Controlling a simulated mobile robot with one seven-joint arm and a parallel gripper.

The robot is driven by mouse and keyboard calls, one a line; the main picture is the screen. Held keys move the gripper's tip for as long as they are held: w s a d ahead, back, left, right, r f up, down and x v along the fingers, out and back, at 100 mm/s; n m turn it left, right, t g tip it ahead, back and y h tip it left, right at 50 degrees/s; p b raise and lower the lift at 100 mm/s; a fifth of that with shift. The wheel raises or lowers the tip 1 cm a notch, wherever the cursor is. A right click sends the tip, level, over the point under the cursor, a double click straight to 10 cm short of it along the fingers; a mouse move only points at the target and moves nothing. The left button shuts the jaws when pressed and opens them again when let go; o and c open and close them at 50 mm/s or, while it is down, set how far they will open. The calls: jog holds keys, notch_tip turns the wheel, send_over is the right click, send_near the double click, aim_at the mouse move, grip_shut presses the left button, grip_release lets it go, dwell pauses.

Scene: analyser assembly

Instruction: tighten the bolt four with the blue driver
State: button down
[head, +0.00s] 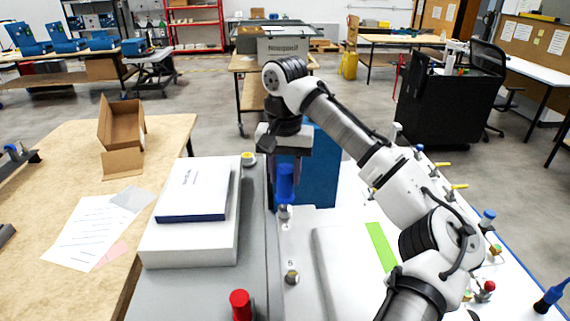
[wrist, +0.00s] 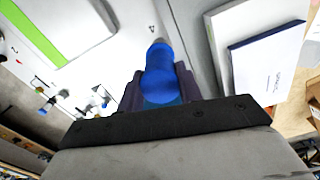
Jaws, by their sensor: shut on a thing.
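My gripper (head: 285,165) points down and is shut on the blue driver (head: 285,184), which hangs upright below it. In the wrist view the driver's blue handle (wrist: 160,78) sits between the dark fingers. The driver's lower end is at or just above a small metallic fitting (head: 284,211) on the white panel. I cannot tell whether they touch, and the bolt itself is hidden by the driver. A "4" mark (wrist: 152,29) shows beside the driver's tip in the wrist view. Another bolt (head: 291,277) stands nearer, by a "5" mark.
A white box (head: 190,240) with a smaller white and blue box (head: 195,190) lies left of the panel. A red-topped piece (head: 240,305) and a yellow-topped piece (head: 248,158) stand on the grey strip. A second blue-handled tool (head: 552,296) is at the right edge.

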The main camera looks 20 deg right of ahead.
jog(key=m, duration=0.9)
jog(key=c, duration=1.1)
grip_release()
jog(key=shift+m, duration=0.4)
